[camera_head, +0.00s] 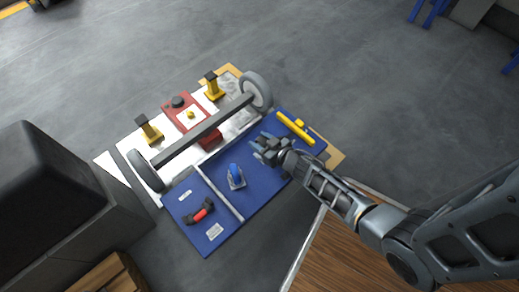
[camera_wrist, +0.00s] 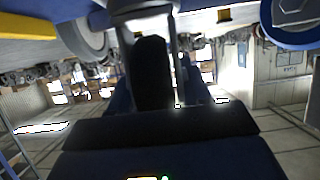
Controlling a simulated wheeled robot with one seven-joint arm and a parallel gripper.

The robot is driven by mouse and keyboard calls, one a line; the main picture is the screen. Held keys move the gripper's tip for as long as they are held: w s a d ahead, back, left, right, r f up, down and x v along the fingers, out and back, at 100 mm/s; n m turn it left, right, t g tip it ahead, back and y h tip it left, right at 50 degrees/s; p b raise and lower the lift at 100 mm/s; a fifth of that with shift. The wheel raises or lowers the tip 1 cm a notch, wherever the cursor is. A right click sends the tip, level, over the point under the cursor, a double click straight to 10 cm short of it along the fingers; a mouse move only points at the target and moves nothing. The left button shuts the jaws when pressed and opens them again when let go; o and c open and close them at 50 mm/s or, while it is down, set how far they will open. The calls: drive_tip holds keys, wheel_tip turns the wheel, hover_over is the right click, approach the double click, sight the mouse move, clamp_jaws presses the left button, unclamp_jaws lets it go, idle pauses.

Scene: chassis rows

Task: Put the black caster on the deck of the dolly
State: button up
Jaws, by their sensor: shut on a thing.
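My gripper (camera_head: 262,147) is over the upper part of the blue board (camera_head: 262,190), left of the yellow bar. It is shut on the black caster (camera_wrist: 152,72), whose dark wheel and grey bracket show in the wrist view. In the head view the caster is hard to tell from my fingers. A low red platform (camera_head: 173,113), which looks like the dolly, lies on the white sheet partly under the axle. It has a pale patch, a yellow piece and a black round piece on top. My gripper is to its right, apart from it.
An axle (camera_head: 195,133) with grey wheels at both ends crosses above the red platform. Yellow stands (camera_head: 150,131) (camera_head: 213,88) are beside it. A blue caster (camera_head: 236,177), a red-and-black part (camera_head: 201,212) and a yellow bar (camera_head: 296,127) lie on the blue board. A dark cabinet stands left.

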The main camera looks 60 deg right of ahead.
drive_tip(key=shift+w+d+f, duration=0.1)
drive_tip(key=shift+w+f, duration=0.2)
drive_tip(key=shift+f+b, duration=1.55)
drive_tip(key=shift+f, duration=0.2)
drive_tip(key=shift+f, duration=0.15)
drive_tip(key=o, duration=1.3)
drive_tip(key=shift+r, duration=0.2)
drive_tip(key=p+v, duration=0.4)
drive_tip(key=v, duration=0.8)
drive_tip(key=shift+s, duration=0.1)
